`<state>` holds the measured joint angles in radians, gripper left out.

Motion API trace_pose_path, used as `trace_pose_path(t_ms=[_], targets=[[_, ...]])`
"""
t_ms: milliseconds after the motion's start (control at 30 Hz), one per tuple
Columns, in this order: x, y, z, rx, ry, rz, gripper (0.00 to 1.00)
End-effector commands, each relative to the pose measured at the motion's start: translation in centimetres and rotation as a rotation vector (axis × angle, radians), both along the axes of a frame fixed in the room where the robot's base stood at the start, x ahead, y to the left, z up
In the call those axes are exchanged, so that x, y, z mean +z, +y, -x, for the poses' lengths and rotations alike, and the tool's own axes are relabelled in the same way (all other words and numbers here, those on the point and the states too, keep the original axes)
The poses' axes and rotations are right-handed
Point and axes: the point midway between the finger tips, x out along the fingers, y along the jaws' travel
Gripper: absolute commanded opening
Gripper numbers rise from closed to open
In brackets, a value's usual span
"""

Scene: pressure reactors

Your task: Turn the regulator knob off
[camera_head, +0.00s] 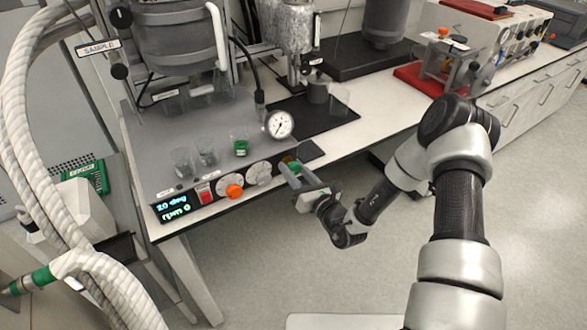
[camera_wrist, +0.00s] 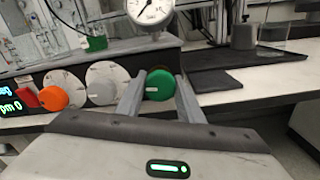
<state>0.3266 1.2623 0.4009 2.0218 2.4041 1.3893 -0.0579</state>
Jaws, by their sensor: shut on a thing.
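The control panel (camera_head: 215,195) on the bench front carries a row of knobs. The green knob (camera_wrist: 158,85) is at its right end, with a pale mark on its face. In the wrist view it sits between the two fingers of my gripper (camera_wrist: 160,86), which is shut on it. In the head view my gripper (camera_head: 288,168) reaches the panel's right end from the front right, and its fingers partly hide this knob. To the left are a grey knob (camera_wrist: 102,92) and an orange knob (camera_wrist: 54,98). I cannot read a label naming the regulator knob.
A round gauge (camera_head: 279,124) stands just above the panel. Glass beakers (camera_head: 205,153) and a small green container (camera_head: 240,146) stand behind it. A lit display (camera_head: 174,208) and red switch (camera_head: 205,194) are at the left. The floor in front is clear.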

Motion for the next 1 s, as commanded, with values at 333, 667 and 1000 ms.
trace_pose_path(t_ms=[333, 667, 1000], targets=[[0.0, -0.09, -0.02, -0.001, -0.075, 0.112, 0.12], [-0.03, -0.09, -0.02, -0.001, -0.089, 0.132, 0.12], [-0.03, -0.08, -0.01, -0.001, -0.088, 0.13, 0.53]])
